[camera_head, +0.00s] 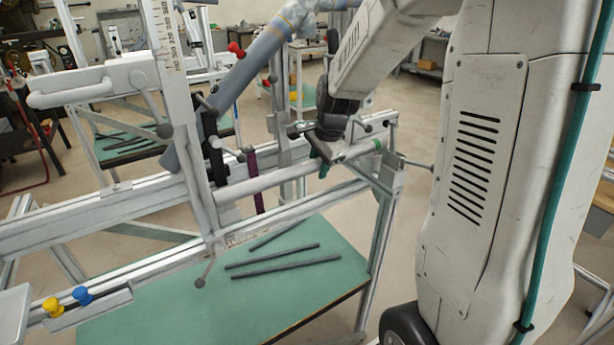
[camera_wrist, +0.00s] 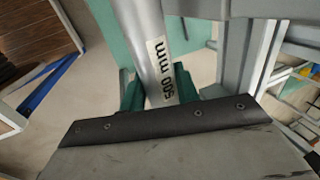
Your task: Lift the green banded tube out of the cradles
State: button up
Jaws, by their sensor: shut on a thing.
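The green banded tube (camera_head: 265,181) is a pale grey tube lying roughly level across the frame jig. A green band shows near its right end. My gripper (camera_head: 325,162) reaches down from above and is shut on the tube, nearer the banded end. In the wrist view, the green fingers of my gripper (camera_wrist: 160,88) stand on both sides of the tube (camera_wrist: 142,30), beside a "500 mm" label. The tube's left end is by the upright post and its right end is by a metal bracket (camera_head: 390,170). I cannot tell whether it touches the cradles.
Aluminium rails (camera_head: 100,220) and an upright post with a scale (camera_head: 175,70) stand left of the tube. Below is a green-topped table (camera_head: 200,305) with several dark rods (camera_head: 285,267). A dark red strap (camera_head: 253,165) hangs behind the tube. Knobbed clamp handles stick out nearby.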

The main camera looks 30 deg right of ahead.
jog(key=shift+r, duration=0.2)
jog(key=s, duration=0.3)
jog(key=shift+s, duration=0.2)
dwell(0.4)
jog(key=a, duration=0.7)
jog(key=shift+a, duration=0.4)
dwell(0.4)
jog(key=shift+s, duration=0.1)
jog(key=s, duration=0.8)
jog(key=shift+s, duration=0.15)
dwell(0.6)
notch_tip(320, 180, up, 10)
dwell(1.4)
